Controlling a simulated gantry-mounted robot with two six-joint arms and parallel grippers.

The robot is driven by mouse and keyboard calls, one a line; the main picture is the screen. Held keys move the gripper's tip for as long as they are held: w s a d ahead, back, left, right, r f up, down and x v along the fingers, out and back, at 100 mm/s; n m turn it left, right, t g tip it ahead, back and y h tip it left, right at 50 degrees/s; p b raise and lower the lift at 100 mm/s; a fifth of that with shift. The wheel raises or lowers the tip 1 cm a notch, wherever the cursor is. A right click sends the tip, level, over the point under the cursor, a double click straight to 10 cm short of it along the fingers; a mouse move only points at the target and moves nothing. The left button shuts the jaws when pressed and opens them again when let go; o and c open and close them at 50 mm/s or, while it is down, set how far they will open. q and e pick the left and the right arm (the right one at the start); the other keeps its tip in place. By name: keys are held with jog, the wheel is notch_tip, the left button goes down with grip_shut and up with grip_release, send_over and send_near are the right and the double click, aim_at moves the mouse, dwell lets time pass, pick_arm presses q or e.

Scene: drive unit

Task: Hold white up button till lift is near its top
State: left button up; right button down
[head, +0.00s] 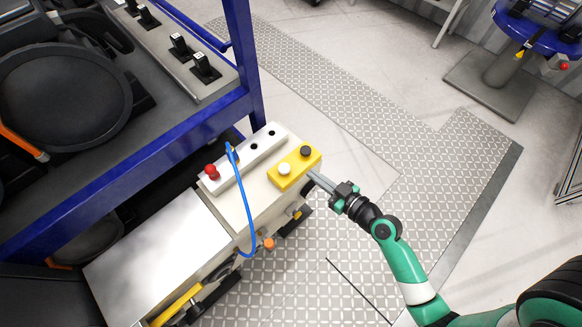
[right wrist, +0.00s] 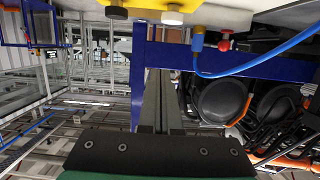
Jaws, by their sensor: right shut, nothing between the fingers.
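A yellow button box (head: 296,172) sits on top of a pale cabinet and carries a white button (head: 285,169) and a black button (head: 305,151). My right gripper (head: 313,175) is shut and empty, its fingertips close to the right edge of the box. I cannot tell whether they touch it. In the right wrist view the shut fingers (right wrist: 160,75) show below the white button (right wrist: 172,16) and the black button (right wrist: 117,12), apart from both in the picture. Which part is the lift is not clear. My left gripper is not in view.
A pale panel (head: 262,147) with a red button (head: 211,170) lies beside the yellow box. A blue cable (head: 243,200) loops over the cabinet. A blue frame (head: 130,182) with dark machinery stands at left. The chequered floor (head: 350,97) at right is clear.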

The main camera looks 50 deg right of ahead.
jog(key=shift+s+a, duration=0.1)
jog(key=shift+s, duration=0.1)
jog(key=shift+w, duration=0.1)
jog(key=b, duration=0.1)
send_over(284, 169)
jog(key=s+d, duration=0.2)
jog(key=f, duration=0.2)
jog(key=shift+w+a+f, duration=0.15)
jog(key=shift+w+f, duration=0.05)
jog(key=shift+f, duration=0.1)
notch_tip(284, 169, down, 3)
jog(key=shift+s+f+b, duration=0.1)
jog(key=shift+s+b, duration=0.05)
jog(key=shift+b, duration=1.1)
jog(key=shift+s+f, duration=0.15)
jog(key=shift+f, duration=0.25)
jog(key=shift+r, duration=0.1)
